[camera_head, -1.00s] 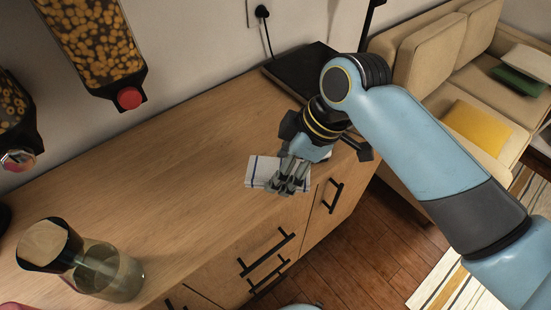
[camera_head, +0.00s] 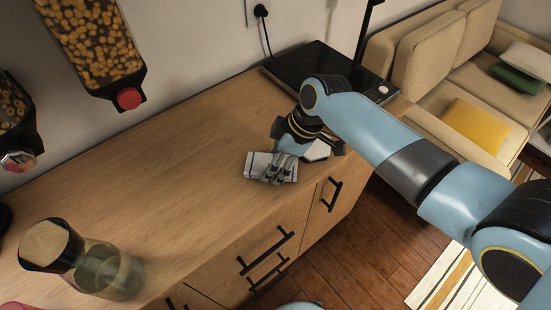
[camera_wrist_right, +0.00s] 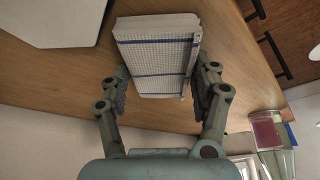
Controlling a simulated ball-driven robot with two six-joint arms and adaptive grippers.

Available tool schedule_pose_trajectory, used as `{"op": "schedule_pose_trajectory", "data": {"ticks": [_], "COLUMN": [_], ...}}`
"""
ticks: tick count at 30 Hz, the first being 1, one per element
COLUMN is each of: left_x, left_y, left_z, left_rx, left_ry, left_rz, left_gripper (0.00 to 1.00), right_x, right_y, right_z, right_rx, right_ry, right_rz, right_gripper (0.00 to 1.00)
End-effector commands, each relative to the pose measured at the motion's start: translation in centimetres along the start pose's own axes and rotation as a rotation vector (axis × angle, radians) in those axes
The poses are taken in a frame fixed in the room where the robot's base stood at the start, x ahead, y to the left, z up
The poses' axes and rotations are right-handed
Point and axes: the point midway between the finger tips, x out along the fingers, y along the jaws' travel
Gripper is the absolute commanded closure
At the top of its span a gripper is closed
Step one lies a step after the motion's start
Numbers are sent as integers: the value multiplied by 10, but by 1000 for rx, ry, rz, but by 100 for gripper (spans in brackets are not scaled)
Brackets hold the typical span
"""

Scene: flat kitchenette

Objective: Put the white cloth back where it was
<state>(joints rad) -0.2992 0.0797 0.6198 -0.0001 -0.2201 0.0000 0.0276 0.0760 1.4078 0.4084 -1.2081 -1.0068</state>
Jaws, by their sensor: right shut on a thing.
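The white cloth (camera_head: 256,162) is a folded pad with blue stripes at the front edge of the wooden counter (camera_head: 170,165). It also shows in the right wrist view (camera_wrist_right: 155,50), with a fine grid pattern, between the two fingers. My right gripper (camera_head: 279,170) is shut on the cloth, with a finger on each side of it in the right wrist view (camera_wrist_right: 162,82). The fingers hide part of the cloth in the head view. I cannot tell whether the cloth rests on the counter or is just above it. My left gripper is not in view.
A black hob-like panel (camera_head: 320,70) lies at the counter's far end. A glass jar (camera_head: 112,272) stands at the near left. Food dispensers (camera_head: 95,45) hang on the wall. Drawers with black handles (camera_head: 265,250) are below the edge. The counter's middle is clear.

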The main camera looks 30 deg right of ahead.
Motion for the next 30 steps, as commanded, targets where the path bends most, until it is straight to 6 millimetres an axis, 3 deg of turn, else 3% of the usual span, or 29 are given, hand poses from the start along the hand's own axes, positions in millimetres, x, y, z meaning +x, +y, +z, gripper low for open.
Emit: {"op": "schedule_pose_trajectory", "data": {"ticks": [2,3,8,20,30], "left_x": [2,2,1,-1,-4], "left_y": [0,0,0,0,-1], "left_z": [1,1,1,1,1], "left_rx": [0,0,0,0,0], "left_ry": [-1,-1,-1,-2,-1], "left_rz": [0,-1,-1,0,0], "left_gripper": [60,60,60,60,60], "right_x": [2,3,2,-7,-79], "right_y": [0,0,0,0,1], "right_z": [1,1,1,0,1], "right_rx": [0,0,0,0,-3], "right_ry": [0,0,0,0,-1], "right_rz": [-1,-1,-1,1,3], "right_gripper": [67,36,15,13,13]}}
